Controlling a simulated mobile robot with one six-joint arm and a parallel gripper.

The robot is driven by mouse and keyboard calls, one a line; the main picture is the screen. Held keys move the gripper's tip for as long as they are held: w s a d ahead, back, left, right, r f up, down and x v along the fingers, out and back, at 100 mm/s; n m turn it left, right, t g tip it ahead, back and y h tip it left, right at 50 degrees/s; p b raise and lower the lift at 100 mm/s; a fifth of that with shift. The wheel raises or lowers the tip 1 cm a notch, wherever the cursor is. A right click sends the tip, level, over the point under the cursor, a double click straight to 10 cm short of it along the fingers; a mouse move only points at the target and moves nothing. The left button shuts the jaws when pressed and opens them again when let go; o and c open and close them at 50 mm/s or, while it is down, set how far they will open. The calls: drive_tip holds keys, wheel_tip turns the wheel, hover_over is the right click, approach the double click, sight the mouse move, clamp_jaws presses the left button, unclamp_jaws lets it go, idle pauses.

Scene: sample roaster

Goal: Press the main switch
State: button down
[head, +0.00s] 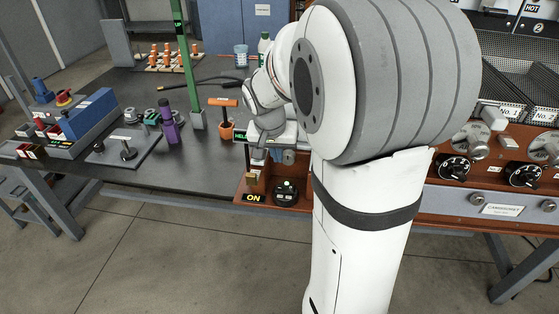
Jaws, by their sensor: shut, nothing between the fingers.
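A brown switch box (243,188) stands at the front edge of the dark bench, left of my arm. A yellow-on-black "ON" label (254,198) is on it. Beside the label is a round black control (286,192) with a small green light. A small brass-coloured part (252,178) stands up behind the label. Which part is the main switch's moving piece I cannot tell. My gripper (258,153) points down just above the back of the box, shut and empty. Whether it touches anything there is unclear. My arm hides the box's right side.
A roaster panel (490,180) with black dials and mesh trays is at right.

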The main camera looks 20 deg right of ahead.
sight(289, 188)
drive_tip(key=shift+a+r, duration=0.1)
drive_tip(key=shift+r, duration=0.2)
drive_tip(key=shift+s+d+r+b, duration=0.15)
drive_tip(key=shift+s+d+b, duration=0.15)
drive_tip(key=shift+d+b, duration=0.2)
drive_tip(key=b+x, duration=0.1)
drive_tip(key=x, duration=0.3)
drive_tip(key=b+x, duration=0.1)
drive_tip(key=x, duration=0.3)
drive_tip(key=s+x, duration=0.1)
drive_tip(key=x, duration=0.4)
drive_tip(key=shift+a+b, duration=0.1)
drive_tip(key=shift+b, duration=0.3)
drive_tip(key=shift+f, duration=0.55)
